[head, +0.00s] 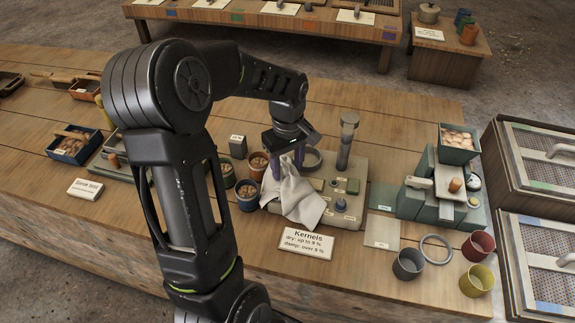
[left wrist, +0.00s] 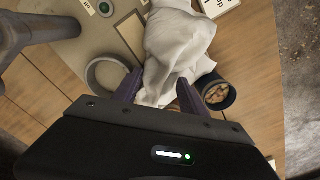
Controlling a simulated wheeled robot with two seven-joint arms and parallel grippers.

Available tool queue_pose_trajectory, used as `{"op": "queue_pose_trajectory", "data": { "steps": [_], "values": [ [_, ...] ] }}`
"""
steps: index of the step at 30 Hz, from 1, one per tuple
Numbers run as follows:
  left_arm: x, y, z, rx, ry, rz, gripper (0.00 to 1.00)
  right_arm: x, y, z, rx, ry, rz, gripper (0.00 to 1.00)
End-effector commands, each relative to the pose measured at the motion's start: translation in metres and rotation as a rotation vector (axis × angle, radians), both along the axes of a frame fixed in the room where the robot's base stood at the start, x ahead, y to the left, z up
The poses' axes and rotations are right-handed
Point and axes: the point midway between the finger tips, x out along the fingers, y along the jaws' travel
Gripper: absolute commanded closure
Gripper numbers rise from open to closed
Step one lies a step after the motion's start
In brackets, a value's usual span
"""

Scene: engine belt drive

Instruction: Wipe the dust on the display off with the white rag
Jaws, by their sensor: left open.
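The white rag (head: 297,200) is draped in folds over the left front of a beige machine (head: 345,215). In the left wrist view the rag (left wrist: 178,45) reaches between the purple fingers of my left gripper (left wrist: 159,93). My left gripper (head: 286,165) is open, its fingers on either side of the rag's bunched end. A tan rectangle (left wrist: 130,35) beside the rag on the machine may be the dusty display; I cannot tell dust on it. My right gripper is not in view.
A grey post (head: 347,140) and a ring (head: 311,160) stand on the machine near my gripper. Pots of kernels (head: 247,195) stand to the left. A "Kernels" sign (head: 305,241) is in front. A green-grey device (head: 440,185) and cups (head: 408,264) are to the right.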

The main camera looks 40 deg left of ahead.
Motion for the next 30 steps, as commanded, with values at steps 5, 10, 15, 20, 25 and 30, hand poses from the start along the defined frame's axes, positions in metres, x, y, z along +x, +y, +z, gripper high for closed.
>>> {"op": "queue_pose_trajectory", "data": {
  "steps": [5,10,15,20,25,30],
  "values": [
    [-0.0014,0.0005,-0.0009,0.0,0.004,0.001,0.62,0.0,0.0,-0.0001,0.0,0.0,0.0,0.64],
    [-0.0009,0.0004,-0.0006,0.0,0.003,0.001,0.7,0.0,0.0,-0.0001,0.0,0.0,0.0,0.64],
    [-0.0007,0.0003,-0.0004,0.0,0.002,0.001,0.77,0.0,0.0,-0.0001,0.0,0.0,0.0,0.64],
    [-0.0005,0.0003,-0.0003,0.001,0.002,0.001,0.85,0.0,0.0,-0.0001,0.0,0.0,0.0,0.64],
    [-0.0005,0.0003,-0.0002,0.0,0.001,0.001,0.92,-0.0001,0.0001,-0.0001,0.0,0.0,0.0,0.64],
    [-0.0005,0.0003,-0.0002,0.0,0.001,0.001,1.0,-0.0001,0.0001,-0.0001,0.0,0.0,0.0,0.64]
  ]
}}
